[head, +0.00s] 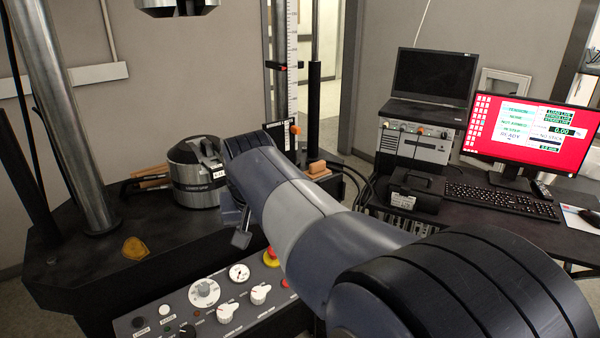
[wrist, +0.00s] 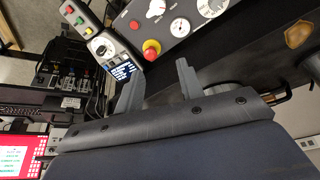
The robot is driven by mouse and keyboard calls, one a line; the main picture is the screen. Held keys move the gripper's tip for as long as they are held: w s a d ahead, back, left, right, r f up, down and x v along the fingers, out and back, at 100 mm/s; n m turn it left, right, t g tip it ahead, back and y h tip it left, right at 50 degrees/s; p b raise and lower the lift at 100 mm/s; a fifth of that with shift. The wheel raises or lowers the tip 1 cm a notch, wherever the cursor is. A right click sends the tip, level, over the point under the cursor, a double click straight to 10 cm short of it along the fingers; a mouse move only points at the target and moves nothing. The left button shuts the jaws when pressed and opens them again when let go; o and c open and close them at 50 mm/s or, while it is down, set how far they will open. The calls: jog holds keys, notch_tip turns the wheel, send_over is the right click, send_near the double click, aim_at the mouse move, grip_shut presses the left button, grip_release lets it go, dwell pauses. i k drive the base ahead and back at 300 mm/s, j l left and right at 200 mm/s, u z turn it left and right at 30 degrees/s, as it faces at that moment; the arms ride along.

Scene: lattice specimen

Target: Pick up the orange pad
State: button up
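The orange pad (head: 135,248) is a small, flat, rounded piece. It lies on the black machine table at the left of the head view, near its front edge. It also shows at the upper right of the wrist view (wrist: 298,34), well to the side of my gripper. My gripper (wrist: 157,82) is open, with its two grey fingers apart and nothing between them. In the head view a fingertip (head: 241,238) shows below my arm, to the right of the pad; the rest of the gripper is mostly hidden by the arm.
A control panel (head: 215,310) with knobs and a red stop button (head: 271,257) lies in front of the table. A round metal grip (head: 196,175) stands behind the pad. A thick steel column (head: 62,120) rises at the left. A monitor (head: 533,130) and keyboard are at right.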

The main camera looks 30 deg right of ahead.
aim_at(318, 171)
jog(key=l+u, duration=0.25)
jog(key=l, duration=0.7)
jog(key=k+l+u, duration=0.2)
jog(key=l, duration=0.75)
jog(key=i+l+u, duration=0.1)
jog(key=l, duration=0.2)
jog(key=i+l+u, duration=0.2)
jog(key=l, duration=0.45)
jog(key=i+l+u, duration=0.1)
jog(key=i+l, duration=0.15)
jog(key=l, duration=0.1)
